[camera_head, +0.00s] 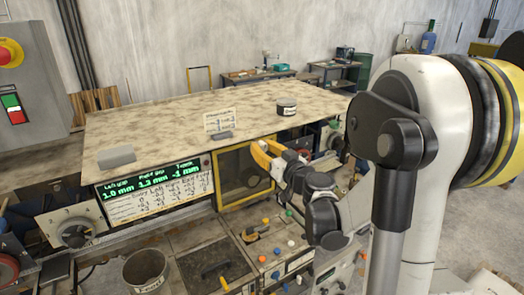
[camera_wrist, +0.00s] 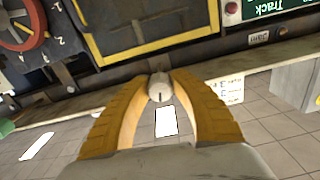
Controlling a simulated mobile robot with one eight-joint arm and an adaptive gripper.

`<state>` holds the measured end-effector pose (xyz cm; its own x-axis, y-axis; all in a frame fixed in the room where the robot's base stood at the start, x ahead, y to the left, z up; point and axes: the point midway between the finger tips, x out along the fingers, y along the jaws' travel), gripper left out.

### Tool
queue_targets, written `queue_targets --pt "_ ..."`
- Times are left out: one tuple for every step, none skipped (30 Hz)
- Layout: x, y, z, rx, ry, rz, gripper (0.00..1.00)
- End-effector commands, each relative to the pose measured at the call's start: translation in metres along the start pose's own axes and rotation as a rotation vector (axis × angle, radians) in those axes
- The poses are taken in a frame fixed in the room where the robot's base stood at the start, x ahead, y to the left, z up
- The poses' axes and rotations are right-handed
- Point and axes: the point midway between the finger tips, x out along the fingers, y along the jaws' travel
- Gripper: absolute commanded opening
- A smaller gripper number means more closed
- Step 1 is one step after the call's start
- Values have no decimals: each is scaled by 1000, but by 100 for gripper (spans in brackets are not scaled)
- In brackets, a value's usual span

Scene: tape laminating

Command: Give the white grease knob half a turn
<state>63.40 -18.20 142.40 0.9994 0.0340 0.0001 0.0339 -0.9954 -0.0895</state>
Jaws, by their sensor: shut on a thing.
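The white grease knob (camera_wrist: 159,88) shows in the wrist view as a small pale round knob with a dark line across its face, pointing down the picture. My gripper (camera_wrist: 158,86) has its two yellow fingers closed around the knob, one on each side. In the head view my gripper (camera_head: 262,156) is at the machine's front, by the yellow-framed window. The knob cannot be made out there behind the fingers.
The yellow frame (camera_wrist: 145,50) and a rail lie close to the fingertips. A numbered red dial (camera_wrist: 20,25) is at upper left. In the head view, a display (camera_head: 153,190), a bucket (camera_head: 146,270) and several small coloured knobs stand along the machine's front.

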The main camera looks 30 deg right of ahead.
Motion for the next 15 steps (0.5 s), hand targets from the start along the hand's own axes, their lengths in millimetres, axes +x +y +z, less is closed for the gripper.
queue_targets --pt "0 0 2 41 0 0 0" --pt "0 0 2 69 0 0 0" --pt "0 0 3 107 0 0 0" --pt "0 0 3 136 0 0 0" --pt "0 0 3 164 0 0 0" --pt "0 0 2 203 0 0 0" --pt "0 0 2 231 0 0 0" --pt "0 0 2 260 0 0 0" --pt "0 0 2 298 0 0 0" --pt "0 0 2 327 0 0 0" --pt "0 0 2 355 0 0 0" --pt "0 0 2 393 0 0 0" --pt "0 0 2 422 0 0 0" --pt "0 -1 2 450 0 0 0" --pt "0 -1 2 488 0 0 0"
